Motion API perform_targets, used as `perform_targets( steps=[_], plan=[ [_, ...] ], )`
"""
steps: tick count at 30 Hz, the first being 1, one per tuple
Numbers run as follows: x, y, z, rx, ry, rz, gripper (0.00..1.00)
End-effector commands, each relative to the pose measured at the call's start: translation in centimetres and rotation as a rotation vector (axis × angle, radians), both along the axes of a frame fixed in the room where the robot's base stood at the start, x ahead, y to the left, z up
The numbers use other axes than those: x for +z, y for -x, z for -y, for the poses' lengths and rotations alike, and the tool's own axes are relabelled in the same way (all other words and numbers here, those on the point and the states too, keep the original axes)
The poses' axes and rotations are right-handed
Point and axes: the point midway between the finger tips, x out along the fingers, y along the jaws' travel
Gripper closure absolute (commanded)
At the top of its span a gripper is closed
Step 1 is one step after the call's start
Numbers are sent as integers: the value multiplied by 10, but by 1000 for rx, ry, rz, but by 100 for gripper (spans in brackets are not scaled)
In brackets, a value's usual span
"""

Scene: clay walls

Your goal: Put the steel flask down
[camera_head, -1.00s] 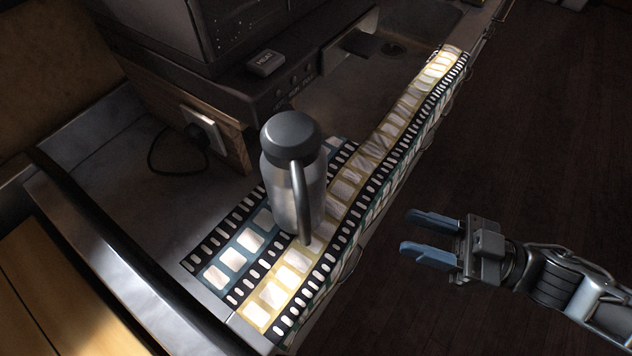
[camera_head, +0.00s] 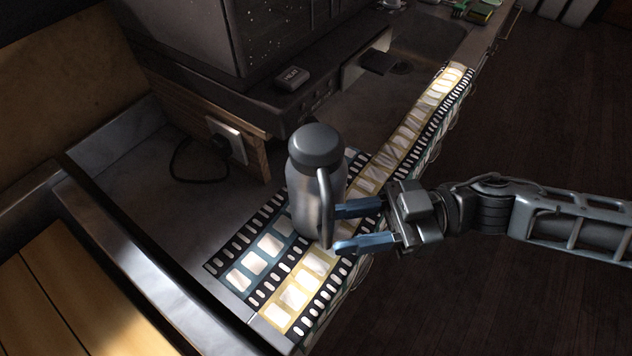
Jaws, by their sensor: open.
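The steel flask (camera_head: 306,193) stands upright on the film-strip patterned runner (camera_head: 262,246) near the counter's edge. It has a dark grey lid (camera_head: 315,145) and a handle (camera_head: 325,205) on its right side. My gripper (camera_head: 338,228) is open, with its two blue fingers pointing left at the flask's handle side. The far finger reaches the handle; I cannot tell whether it touches it. The near finger is in front of the handle, lower in the picture.
A dark boxy appliance (camera_head: 240,40) stands behind the flask, with a small grey box (camera_head: 291,78) on the ledge before it. A wall socket (camera_head: 228,138) with a black cable is at left. Bare counter (camera_head: 150,190) lies left of the runner. Dark floor (camera_head: 540,130) is at right.

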Motion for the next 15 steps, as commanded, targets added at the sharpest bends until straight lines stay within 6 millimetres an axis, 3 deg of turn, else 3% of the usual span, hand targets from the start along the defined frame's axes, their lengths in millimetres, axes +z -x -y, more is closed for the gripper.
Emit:
perform_targets(
  steps=[6,15],
  plan=[
    [2,5,-29,2,0,-1,57],
    [1,5,-34,-1,1,-1,57]
  ],
)
